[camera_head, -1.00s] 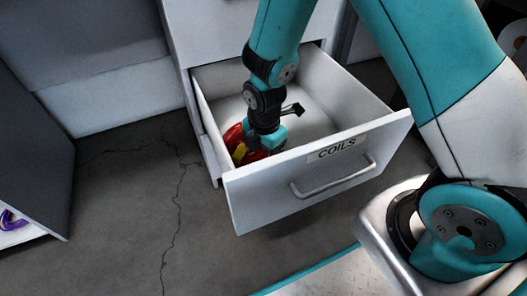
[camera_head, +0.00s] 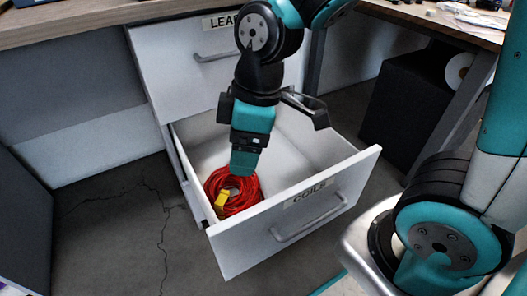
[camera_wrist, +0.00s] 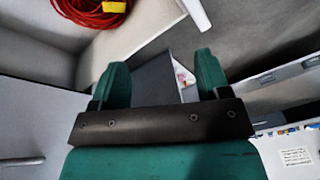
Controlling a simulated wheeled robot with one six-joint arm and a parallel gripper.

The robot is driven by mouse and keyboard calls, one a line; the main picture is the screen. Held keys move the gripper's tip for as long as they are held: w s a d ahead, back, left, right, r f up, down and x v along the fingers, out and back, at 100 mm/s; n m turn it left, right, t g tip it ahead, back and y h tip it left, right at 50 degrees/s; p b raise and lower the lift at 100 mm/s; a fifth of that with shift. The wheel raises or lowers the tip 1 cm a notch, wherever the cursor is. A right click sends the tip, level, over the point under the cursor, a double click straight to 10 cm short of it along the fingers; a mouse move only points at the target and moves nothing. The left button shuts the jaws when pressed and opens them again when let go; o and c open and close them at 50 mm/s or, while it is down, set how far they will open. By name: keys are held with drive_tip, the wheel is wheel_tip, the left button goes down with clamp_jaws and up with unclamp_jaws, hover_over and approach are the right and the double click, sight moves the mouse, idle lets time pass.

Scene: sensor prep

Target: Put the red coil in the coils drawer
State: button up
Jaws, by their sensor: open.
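The red coil (camera_head: 250,188), with a yellow tag or clip, lies on the floor of the open coils drawer (camera_head: 318,216), toward its left front corner. It also shows in the wrist view (camera_wrist: 88,16) at the top left. My gripper (camera_head: 243,168) is over the drawer, above the coil and overlapping its upper edge in the head view. In the wrist view my gripper (camera_wrist: 160,70) has its two teal fingers spread apart with nothing between them. The coil is outside the fingers. Part of the coil is hidden behind my gripper in the head view.
Above the open drawer is a closed drawer (camera_head: 190,75) with a partly hidden label beginning "LEA". A worktop (camera_head: 75,22) runs above at the left. A dark box (camera_head: 408,100) stands at the right under another table. The floor (camera_head: 110,225) left of the drawer is clear.

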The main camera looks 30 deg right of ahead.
drive_tip(key=s+r+m+y, duration=0.1)
drive_tip(key=s+r+m, duration=0.4)
drive_tip(key=s, duration=0.3)
drive_tip(key=shift+a+r+m, duration=0.3)
drive_tip(key=shift+r, duration=0.05)
drive_tip(key=shift+c, duration=0.2)
